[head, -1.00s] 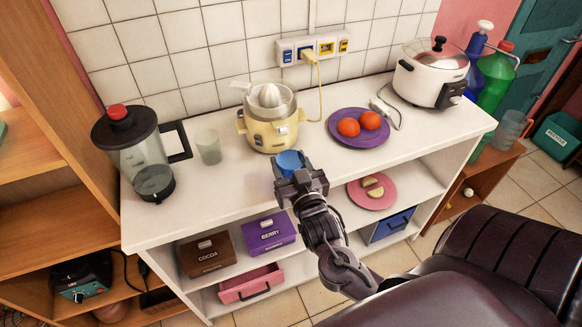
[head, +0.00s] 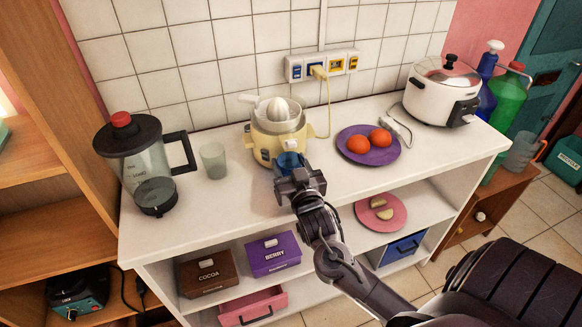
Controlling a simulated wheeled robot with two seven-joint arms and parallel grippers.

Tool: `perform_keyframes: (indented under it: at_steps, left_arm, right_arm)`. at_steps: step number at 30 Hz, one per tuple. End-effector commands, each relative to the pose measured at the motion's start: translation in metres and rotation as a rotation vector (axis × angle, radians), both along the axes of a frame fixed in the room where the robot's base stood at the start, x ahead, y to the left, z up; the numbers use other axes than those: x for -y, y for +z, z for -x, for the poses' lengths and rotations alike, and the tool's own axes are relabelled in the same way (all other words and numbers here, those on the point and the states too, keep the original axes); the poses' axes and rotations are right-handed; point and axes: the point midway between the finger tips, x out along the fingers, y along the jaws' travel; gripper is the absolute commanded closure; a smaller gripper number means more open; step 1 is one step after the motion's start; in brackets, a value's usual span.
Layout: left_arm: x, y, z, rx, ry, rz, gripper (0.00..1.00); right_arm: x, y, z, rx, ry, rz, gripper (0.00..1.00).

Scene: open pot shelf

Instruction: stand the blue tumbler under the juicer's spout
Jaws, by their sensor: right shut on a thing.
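The cream juicer (head: 263,144) with its white reamer stands on the white counter, near the wall. The blue tumbler (head: 289,161) is right at the juicer's front, overlapping its lower front right in the head view. My right gripper (head: 297,178) is shut on the tumbler from the near side and hides its lower part. The tumbler looks about upright. I cannot tell whether its base touches the counter, and the spout cannot be made out behind it. My left gripper is not in view.
A clear grey tumbler (head: 213,160) and a lidded blender jug (head: 150,175) stand left of the juicer. A purple plate (head: 372,156) with two oranges lies to its right, then a white cooker (head: 432,96). The counter's front left (head: 190,215) is clear.

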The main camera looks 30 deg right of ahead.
Motion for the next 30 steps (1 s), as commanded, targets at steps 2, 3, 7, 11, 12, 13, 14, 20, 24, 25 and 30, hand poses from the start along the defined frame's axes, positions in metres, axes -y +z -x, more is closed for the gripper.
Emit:
perform_keyframes:
  at_steps: [2, 3, 7, 11, 12, 13, 14, 20, 24, 25, 30]
  left_arm:
    - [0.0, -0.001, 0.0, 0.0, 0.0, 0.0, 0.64]
    - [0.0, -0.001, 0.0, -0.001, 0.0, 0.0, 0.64]
    - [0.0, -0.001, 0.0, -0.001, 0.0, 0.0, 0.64]
    - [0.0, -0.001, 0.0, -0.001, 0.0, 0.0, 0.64]
    - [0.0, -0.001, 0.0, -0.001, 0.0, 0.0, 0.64]
    - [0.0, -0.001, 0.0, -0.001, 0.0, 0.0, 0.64]
    - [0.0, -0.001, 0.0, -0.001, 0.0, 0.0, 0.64]
    - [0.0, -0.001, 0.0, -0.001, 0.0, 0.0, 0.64]
    - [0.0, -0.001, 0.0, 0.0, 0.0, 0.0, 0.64]
    - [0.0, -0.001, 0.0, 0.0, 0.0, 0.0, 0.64]
    - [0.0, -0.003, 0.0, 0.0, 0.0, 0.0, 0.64]
  right_arm:
    - [0.0, -0.001, 0.0, 0.002, -0.001, 0.0, 0.74]
    - [0.0, -0.002, 0.0, 0.003, 0.0, 0.0, 0.74]
    - [0.0, -0.002, 0.0, 0.003, 0.0, 0.001, 0.74]
    - [0.0, -0.002, 0.0, 0.003, 0.0, 0.001, 0.74]
    - [0.0, -0.002, 0.0, 0.003, 0.0, 0.001, 0.74]
    - [0.0, -0.002, 0.0, 0.003, 0.0, 0.001, 0.44]
    - [0.0, -0.002, 0.0, 0.003, 0.0, 0.001, 0.4]
    - [0.0, -0.002, 0.0, 0.003, 0.0, 0.001, 0.23]
    - [0.0, -0.003, 0.0, 0.001, 0.0, 0.0, 0.23]
    - [0.0, -0.003, 0.0, 0.001, 0.0, 0.0, 0.23]
    - [-0.004, -0.005, 0.011, 0.0, 0.002, 0.0, 0.23]
